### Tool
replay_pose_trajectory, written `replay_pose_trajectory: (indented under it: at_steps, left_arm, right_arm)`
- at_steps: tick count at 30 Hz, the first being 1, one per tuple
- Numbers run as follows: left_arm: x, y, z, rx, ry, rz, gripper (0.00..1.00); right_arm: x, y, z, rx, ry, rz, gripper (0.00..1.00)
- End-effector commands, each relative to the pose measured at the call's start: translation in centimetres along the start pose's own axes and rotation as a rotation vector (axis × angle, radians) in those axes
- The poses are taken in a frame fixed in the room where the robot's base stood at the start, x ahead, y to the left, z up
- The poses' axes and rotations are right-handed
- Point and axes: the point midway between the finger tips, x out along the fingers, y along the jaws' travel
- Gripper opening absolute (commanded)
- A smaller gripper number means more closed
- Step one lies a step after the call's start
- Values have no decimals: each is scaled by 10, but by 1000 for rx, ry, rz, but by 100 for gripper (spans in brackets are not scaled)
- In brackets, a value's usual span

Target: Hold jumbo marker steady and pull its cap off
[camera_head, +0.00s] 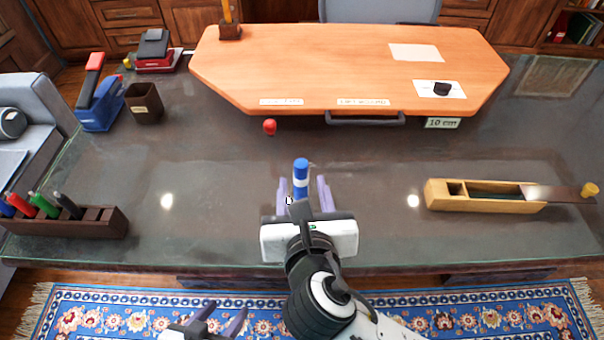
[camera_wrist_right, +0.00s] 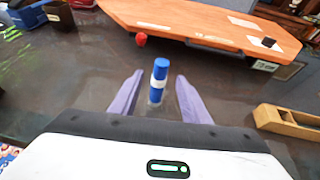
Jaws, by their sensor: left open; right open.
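The jumbo marker (camera_head: 301,181) is blue with a white band and a blue cap (camera_head: 301,164) at its upper end. It appears to stand upright on the dark glossy desk; it also shows in the right wrist view (camera_wrist_right: 159,78). My right gripper (camera_head: 302,182) is open, with one purple finger on each side of the marker. Gaps show between the fingers and the marker. My left gripper (camera_head: 225,310) is open and empty at the bottom of the head view, over the rug and well short of the marker.
A red ball-like object (camera_head: 270,127) lies behind the marker. An orange board (camera_head: 300,60) fills the back. A dark rack with coloured markers (camera_head: 75,221) stands left, a wooden box (camera_head: 490,207) right. The desk around the marker is clear.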

Motion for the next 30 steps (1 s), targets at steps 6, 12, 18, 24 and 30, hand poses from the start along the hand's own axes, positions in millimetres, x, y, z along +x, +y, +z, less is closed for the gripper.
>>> replay_pose_trajectory:
  at_steps: [6, 12, 18, 24, 30]
  left_arm:
    - [0, 0, 0, 0, 0, 0, 51]
    - [0, 0, 0, 0, 0, 0, 51]
    - [0, 0, 0, 0, 0, 0, 51]
    - [0, 0, 0, 0, 0, 0, 51]
    - [0, 0, 0, 0, 0, 0, 51]
  right_arm:
    - [38, -1, 1, 0, -2, -3, 42]
    - [76, -1, 1, 1, -2, -3, 42]
    - [102, -1, 1, 1, -3, -2, 42]
    - [111, -1, 1, 2, -2, -1, 42]
    - [112, -1, 1, 2, -2, -1, 42]
